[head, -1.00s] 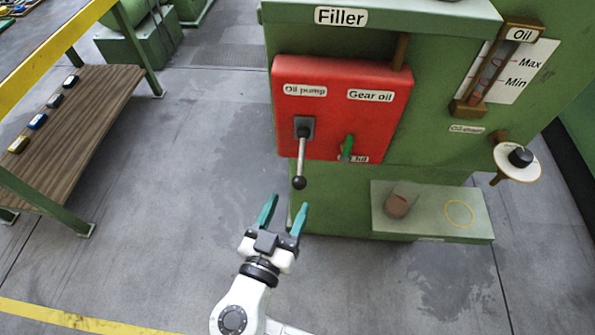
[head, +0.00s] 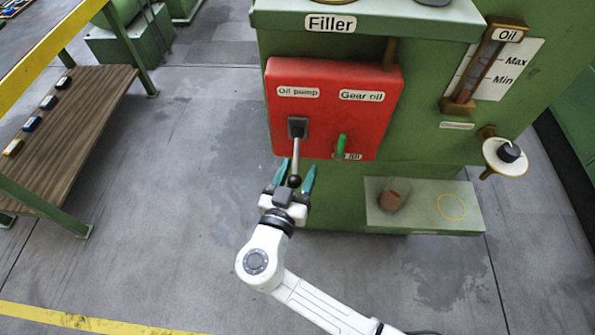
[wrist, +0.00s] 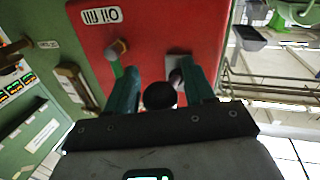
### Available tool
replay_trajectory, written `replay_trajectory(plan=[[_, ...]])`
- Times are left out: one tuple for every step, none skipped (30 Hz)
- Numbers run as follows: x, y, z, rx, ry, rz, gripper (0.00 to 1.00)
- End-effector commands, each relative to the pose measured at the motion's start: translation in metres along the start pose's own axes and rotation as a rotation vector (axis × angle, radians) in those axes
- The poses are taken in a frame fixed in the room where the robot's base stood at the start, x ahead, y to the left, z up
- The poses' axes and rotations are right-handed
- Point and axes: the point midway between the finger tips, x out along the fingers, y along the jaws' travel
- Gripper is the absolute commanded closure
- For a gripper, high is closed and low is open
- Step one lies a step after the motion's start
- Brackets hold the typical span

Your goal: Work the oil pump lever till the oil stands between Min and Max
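The oil pump lever (head: 296,157) hangs down from a dark socket on the red panel (head: 366,76), its black ball knob at the lower end. My gripper (head: 294,172) is open, with one teal finger on each side of the knob. In the wrist view the knob (wrist: 160,95) sits between the spread fingers, with gaps that look clear. The oil gauge (head: 484,66) stands at the right beside a white plate marked Max and Min. Its oil level is too small to read surely.
A green gear oil lever (head: 340,147) is close to the right of the pump lever. A round white dish with a black knob (head: 508,153) juts out at the right. A wooden shelf (head: 75,125) stands left; floor between is clear.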

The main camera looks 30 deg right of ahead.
Motion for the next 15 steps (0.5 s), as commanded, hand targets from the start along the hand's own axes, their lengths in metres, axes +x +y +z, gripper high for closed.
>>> replay_trajectory(plan=[[-0.0001,0.0,-0.0001,0.0,0.0,0.0,0.52],[-0.0001,0.0,-0.0001,0.0,0.0,0.0,0.55],[-0.0001,0.0,-0.0002,0.0,0.0,0.0,0.59],[-0.0001,0.0,-0.0002,0.0,0.0,0.0,0.62],[-0.0001,0.0,-0.0002,0.0,0.0,0.0,0.65],[-0.0001,0.0,-0.0002,0.0,0.0,0.0,0.69],[-0.0002,0.0,-0.0002,0.0,0.0,0.0,0.71],[-0.0002,0.0,-0.0002,0.0,0.0,0.0,0.74],[-0.0002,0.0,-0.0002,0.0,0.0,0.0,0.78],[-0.0002,0.0,-0.0002,0.0,0.0,0.0,0.81],[-0.0002,0.0,-0.0002,0.0,0.0,0.0,0.84],[-0.0002,0.0,-0.0002,0.0,0.0,0.0,0.88],[-0.0002,0.0,-0.0002,0.0,0.0,0.0,0.91],[-0.0002,0.0,-0.0002,0.0,0.0,0.0,0.93],[-0.0002,0.0,-0.0002,0.0,0.0,0.0,0.97]])
